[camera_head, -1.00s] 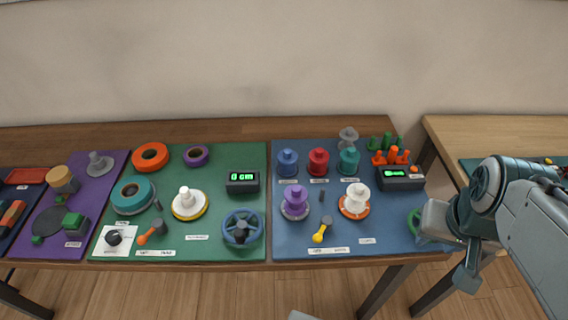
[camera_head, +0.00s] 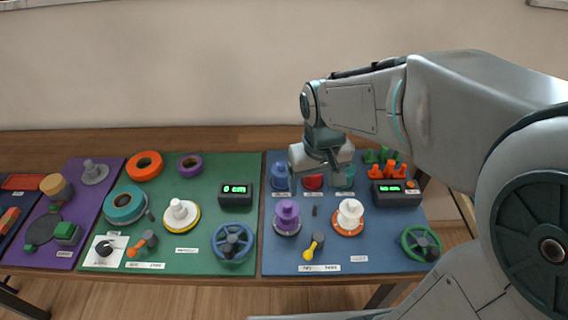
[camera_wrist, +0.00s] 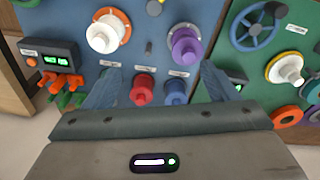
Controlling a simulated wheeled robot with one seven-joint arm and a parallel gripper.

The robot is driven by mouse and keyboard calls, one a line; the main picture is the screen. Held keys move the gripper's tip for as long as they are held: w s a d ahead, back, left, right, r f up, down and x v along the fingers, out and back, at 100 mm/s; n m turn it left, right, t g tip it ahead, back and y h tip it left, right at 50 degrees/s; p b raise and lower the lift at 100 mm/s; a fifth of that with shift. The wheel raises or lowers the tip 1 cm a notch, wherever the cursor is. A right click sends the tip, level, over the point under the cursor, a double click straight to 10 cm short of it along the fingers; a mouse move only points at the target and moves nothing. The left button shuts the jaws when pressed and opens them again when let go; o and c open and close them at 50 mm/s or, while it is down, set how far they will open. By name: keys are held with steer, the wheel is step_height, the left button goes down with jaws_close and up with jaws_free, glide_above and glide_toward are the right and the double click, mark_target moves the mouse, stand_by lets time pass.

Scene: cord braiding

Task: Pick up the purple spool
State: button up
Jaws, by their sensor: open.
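The purple spool (camera_head: 287,215) stands upright on a grey round base on the blue mat, left of a white spool (camera_head: 349,214) on an orange base. In the wrist view the purple spool (camera_wrist: 186,46) is ahead of the fingers, a little right of centre. My gripper (camera_head: 318,178) is over the back part of the blue mat, above the row of spools. In the wrist view my gripper (camera_wrist: 160,84) has its two fingers wide apart with nothing held. A red spool (camera_wrist: 143,89) and a blue spool (camera_wrist: 175,91) show between the fingers.
The blue mat (camera_head: 377,258) also holds a yellow-handled lever (camera_head: 313,246), a green handwheel (camera_head: 421,243), a display box (camera_head: 396,192) and orange pegs (camera_head: 390,168). The green mat (camera_head: 210,252) lies to the left. My arm hides the table's right part.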

steer(key=n, duration=0.1)
glide_above(287, 211)
steer(key=d, duration=0.1)
step_height(287, 211, down, 2)
steer(key=shift+w+a+f+n+g+p, duration=0.3)
steer(key=shift+w+f+g, duration=0.2)
steer(key=shift+w, duration=0.15)
step_height(287, 211, down, 8)
steer(key=shift+d+r, duration=0.1)
steer(key=shift+a+f+p, duration=0.15)
steer(key=shift+f+p, duration=0.05)
steer(key=shift+f, duration=1.2)
steer(key=shift+a+f+p, duration=0.1)
steer(key=shift+f+p, duration=0.05)
steer(key=shift+f, duration=1.2)
steer(key=shift+c, duration=0.2)
steer(key=c, duration=1)
